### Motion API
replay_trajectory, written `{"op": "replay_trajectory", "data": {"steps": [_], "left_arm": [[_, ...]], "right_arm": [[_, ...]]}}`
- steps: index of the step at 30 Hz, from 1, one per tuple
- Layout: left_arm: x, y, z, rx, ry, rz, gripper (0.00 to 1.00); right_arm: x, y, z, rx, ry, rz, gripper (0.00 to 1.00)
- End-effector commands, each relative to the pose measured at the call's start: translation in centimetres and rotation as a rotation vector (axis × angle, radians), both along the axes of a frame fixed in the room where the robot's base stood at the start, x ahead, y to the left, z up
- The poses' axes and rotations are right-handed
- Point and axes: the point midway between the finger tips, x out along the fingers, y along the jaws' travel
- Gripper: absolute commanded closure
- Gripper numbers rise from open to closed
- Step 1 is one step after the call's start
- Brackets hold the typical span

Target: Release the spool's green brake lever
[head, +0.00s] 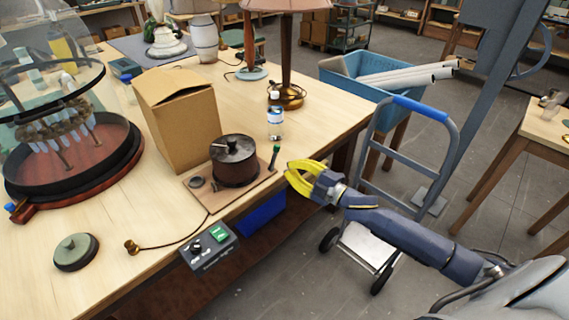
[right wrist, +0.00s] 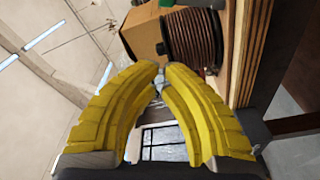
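The spool (head: 234,162) is a dark reddish-brown drum with a dark lid, standing on a small wooden board near the table's front edge. Its brake lever (head: 275,156) is a thin upright stick with a green tip at the board's right end. My right gripper (head: 300,176) has yellow fingers and is just right of the lever, apart from it, by the table edge. In the right wrist view its fingertips (right wrist: 160,70) come together and appear shut, with nothing clearly held. The wound spool (right wrist: 194,40) shows beyond them; the green tip cannot be made out there. My left gripper is out of view.
A cardboard box (head: 178,120) stands behind the spool, and a clear bottle (head: 275,124) stands behind the lever. A switch box (head: 209,248) hangs at the front edge with a cable. A hand truck (head: 400,150) stands right of the table.

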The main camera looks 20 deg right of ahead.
Motion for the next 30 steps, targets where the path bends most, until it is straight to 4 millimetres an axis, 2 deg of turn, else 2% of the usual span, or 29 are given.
{"op": "replay_trajectory", "data": {"steps": [7,24,26,29,30], "left_arm": [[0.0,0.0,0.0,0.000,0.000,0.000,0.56],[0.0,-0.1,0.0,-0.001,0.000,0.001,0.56],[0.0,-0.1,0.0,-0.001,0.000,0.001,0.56],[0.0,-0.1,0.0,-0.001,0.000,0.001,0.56],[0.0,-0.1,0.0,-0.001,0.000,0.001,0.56]], "right_arm": [[-0.9,-0.5,0.0,-0.001,0.000,0.000,1.00],[-0.9,-0.6,-0.1,0.011,0.010,-0.001,1.00],[-0.5,-1.2,-0.9,0.024,0.037,-0.018,1.00],[0.7,-3.7,-3.7,0.022,0.096,-0.073,1.00],[1.4,-5.0,-5.2,0.025,0.127,-0.105,1.00]]}}
